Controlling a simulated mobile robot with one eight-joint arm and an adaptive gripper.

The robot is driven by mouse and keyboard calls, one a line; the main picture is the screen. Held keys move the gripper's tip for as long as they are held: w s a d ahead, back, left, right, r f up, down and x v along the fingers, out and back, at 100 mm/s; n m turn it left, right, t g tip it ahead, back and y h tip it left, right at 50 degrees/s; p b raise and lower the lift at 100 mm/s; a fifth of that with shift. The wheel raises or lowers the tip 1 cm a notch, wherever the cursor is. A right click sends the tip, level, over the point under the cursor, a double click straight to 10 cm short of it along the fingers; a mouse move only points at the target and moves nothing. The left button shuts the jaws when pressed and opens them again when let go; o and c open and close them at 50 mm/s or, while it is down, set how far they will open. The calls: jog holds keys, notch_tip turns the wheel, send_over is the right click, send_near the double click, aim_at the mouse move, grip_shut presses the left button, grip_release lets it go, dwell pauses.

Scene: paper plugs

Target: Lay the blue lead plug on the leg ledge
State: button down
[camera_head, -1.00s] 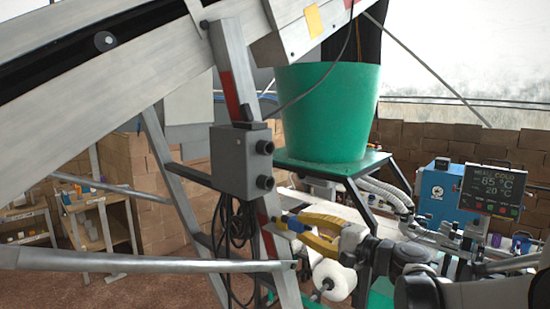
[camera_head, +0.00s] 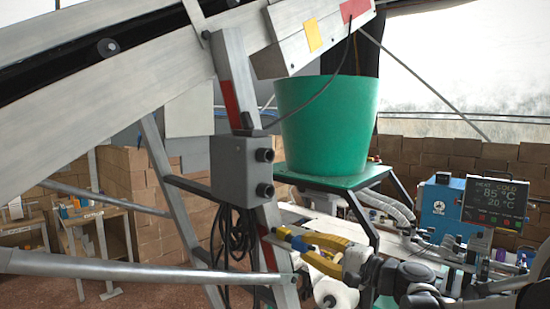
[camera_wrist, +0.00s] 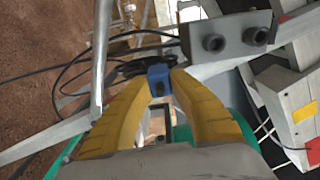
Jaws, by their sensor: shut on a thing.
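My gripper (camera_head: 291,239) has yellow fingers, and in the wrist view (camera_wrist: 160,76) they are shut on the small blue plug (camera_wrist: 159,81), held at their tips. In the head view the plug (camera_head: 299,243) shows only as a small blue patch between the fingers. The tips are close to the grey slanting leg (camera_head: 270,246) of the conveyor, just right of its lower red mark. I cannot tell whether the plug touches the leg. The ledge is not clearly made out.
A grey box with two round sockets (camera_head: 238,167) sits on the leg above my gripper, with black cables (camera_head: 232,235) hanging below. A green bucket (camera_head: 325,125) stands on a green stand behind. A grey bar (camera_head: 130,266) crosses low at left. A white roll (camera_head: 335,292) is below my gripper.

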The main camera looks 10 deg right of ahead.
jog(key=w+d+b, duration=0.1)
jog(key=w+d, duration=0.9)
jog(key=d, duration=0.4)
jog(key=shift+w+d, duration=0.4)
dwell(0.5)
